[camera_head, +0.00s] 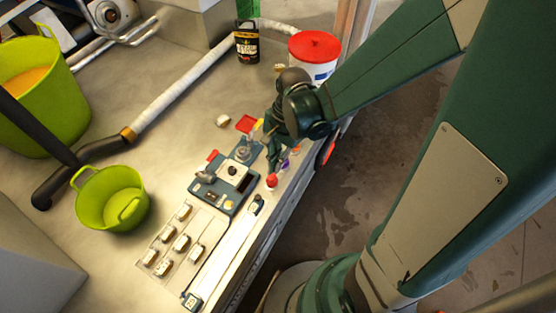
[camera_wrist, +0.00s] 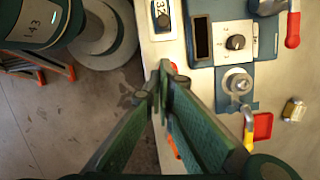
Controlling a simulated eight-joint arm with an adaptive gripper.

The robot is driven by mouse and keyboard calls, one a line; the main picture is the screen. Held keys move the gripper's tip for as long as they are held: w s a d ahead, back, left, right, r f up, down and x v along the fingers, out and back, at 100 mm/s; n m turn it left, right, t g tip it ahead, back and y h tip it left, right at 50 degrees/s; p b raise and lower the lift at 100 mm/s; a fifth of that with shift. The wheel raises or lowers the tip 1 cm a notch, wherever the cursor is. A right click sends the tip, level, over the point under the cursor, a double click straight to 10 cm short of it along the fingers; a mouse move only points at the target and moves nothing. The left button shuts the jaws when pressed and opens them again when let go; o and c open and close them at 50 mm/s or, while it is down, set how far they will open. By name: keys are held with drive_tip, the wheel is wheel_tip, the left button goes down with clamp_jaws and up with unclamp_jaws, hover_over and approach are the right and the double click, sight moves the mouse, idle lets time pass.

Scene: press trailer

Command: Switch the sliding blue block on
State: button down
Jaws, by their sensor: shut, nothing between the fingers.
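A long white rail runs along the table's right edge in the head view. A small dark blue block (camera_head: 256,203) sits at its upper end; a second dark piece with a number label (camera_head: 192,300) sits at its lower end. I cannot tell for sure which one slides. The wrist view shows a dark blue block with a label (camera_wrist: 163,15) at the top, cut off by the frame. My gripper (camera_wrist: 163,80) is shut and empty, apart from that block and below it in the wrist view. In the head view my gripper (camera_head: 271,158) is above the buttons.
A blue control panel (camera_head: 226,182) with knob and joystick lies left of the rail. A red button (camera_head: 271,181) stands near the rail's upper end. A plate with several switches (camera_head: 178,240), green buckets (camera_head: 112,198) and a red-lidded tub (camera_head: 314,50) are around.

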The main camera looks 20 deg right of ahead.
drive_tip(key=b+x, duration=0.1)
drive_tip(key=x, duration=0.4)
drive_tip(key=shift+f+b, duration=0.2)
drive_tip(key=shift+b, duration=0.1)
drive_tip(key=shift+s+a, duration=0.6)
drive_tip(key=shift+a, duration=0.1)
drive_tip(key=shift+s+a+f, duration=0.15)
drive_tip(key=shift+a, duration=0.1)
drive_tip(key=shift+s+a+f+b, duration=0.1)
drive_tip(key=shift+s+a+b, duration=0.3)
drive_tip(key=shift+a, duration=0.2)
drive_tip(key=shift+s+a, duration=0.15)
drive_tip(key=s+a, duration=1.6)
drive_tip(key=shift+s+a+b, duration=0.15)
drive_tip(key=shift+b, duration=0.2)
